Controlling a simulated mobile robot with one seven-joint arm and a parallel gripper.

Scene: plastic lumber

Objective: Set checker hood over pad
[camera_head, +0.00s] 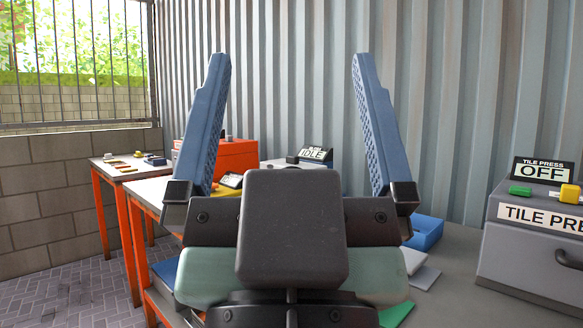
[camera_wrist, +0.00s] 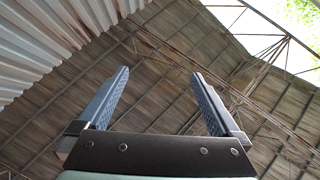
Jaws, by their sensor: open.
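My gripper (camera_head: 288,62) fills the middle of the head view. Its two blue fingers point upward, stand wide apart and hold nothing between them. In the wrist view my gripper (camera_wrist: 160,73) is also open and empty, with only the roof beyond it. I cannot make out a checker hood or a pad for certain. A dark sign reading IDLE (camera_head: 315,154) stands on the bench behind my gripper. The device around that sign is largely hidden by my gripper.
A grey tile press (camera_head: 520,262) with an OFF sign (camera_head: 543,171) stands at right. A blue bin (camera_head: 427,231), grey tiles (camera_head: 425,276) and a green piece (camera_head: 397,314) lie nearby. An orange box (camera_head: 236,157) is behind; a side table (camera_head: 112,172) with small items stands left.

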